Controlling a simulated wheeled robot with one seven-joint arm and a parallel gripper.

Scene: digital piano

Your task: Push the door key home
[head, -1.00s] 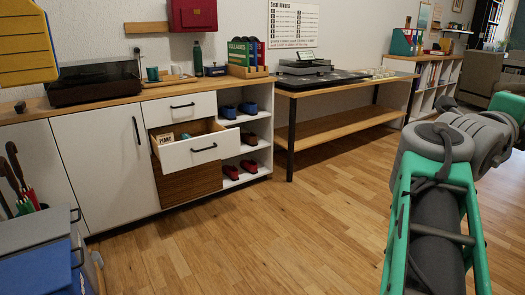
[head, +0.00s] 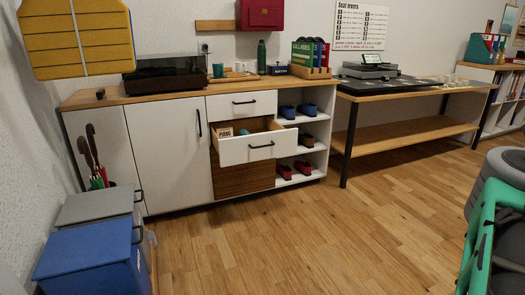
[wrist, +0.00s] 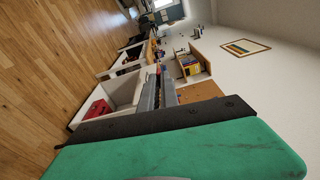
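I cannot make out a door key or a keyhole in any view. In the head view a white cabinet door (head: 165,150) with a black upright handle is shut. In the wrist view my gripper (wrist: 160,72) seems to show as two narrow grey parts close together beyond a dark bar and a green link. Whether they are apart or closed is not clear, and I see nothing held. In the head view only my green arm shows at the lower right edge; the gripper is outside that picture. The cabinet is well away from the arm.
An open drawer (head: 262,149) sticks out, holding a box and a teal item. A red wall box (head: 260,13) hangs above. Blue and grey bins (head: 91,256) stand at the lower left. A long table (head: 410,92) is at the right. The wooden floor between is clear.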

